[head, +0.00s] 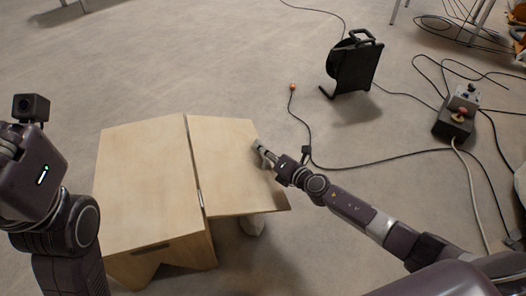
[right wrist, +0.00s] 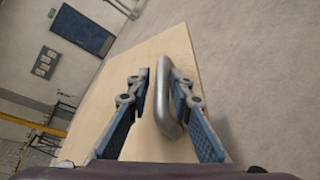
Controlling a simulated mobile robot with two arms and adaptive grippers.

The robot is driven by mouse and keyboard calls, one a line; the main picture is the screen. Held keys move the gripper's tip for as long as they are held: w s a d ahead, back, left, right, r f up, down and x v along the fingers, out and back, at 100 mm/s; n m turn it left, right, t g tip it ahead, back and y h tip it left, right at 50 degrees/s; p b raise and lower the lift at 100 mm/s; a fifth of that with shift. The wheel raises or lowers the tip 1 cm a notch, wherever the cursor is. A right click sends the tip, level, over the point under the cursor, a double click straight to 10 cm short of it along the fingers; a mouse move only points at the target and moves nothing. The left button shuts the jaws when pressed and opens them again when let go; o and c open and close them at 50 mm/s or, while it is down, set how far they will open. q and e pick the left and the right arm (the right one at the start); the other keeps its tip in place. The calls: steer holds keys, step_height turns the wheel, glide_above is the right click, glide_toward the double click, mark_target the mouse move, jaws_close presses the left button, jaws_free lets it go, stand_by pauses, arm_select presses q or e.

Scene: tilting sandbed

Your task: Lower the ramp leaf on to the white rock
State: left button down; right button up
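The ramp leaf (head: 228,165) is a pale plywood panel hinged to the right side of a plywood box top (head: 145,170). It sticks out to the right, and its right edge seems to slope slightly down. The white rock (head: 252,224) shows partly beneath the leaf's front edge; whether they touch cannot be told. My right gripper (head: 264,150) is at the leaf's right edge. In the right wrist view, a bent metal handle (right wrist: 168,110) on the leaf lies between its parted fingers, closer to the right finger, with a gap at the left finger.
A black cable reel (head: 355,65) stands on the floor behind. A control box with a knob (head: 455,120) lies at the right, with cables across the floor. A cable with an orange end (head: 292,87) runs near my right arm.

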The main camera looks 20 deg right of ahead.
jaws_close()
steer(key=shift+r, duration=0.1)
steer(key=shift+a, duration=0.15)
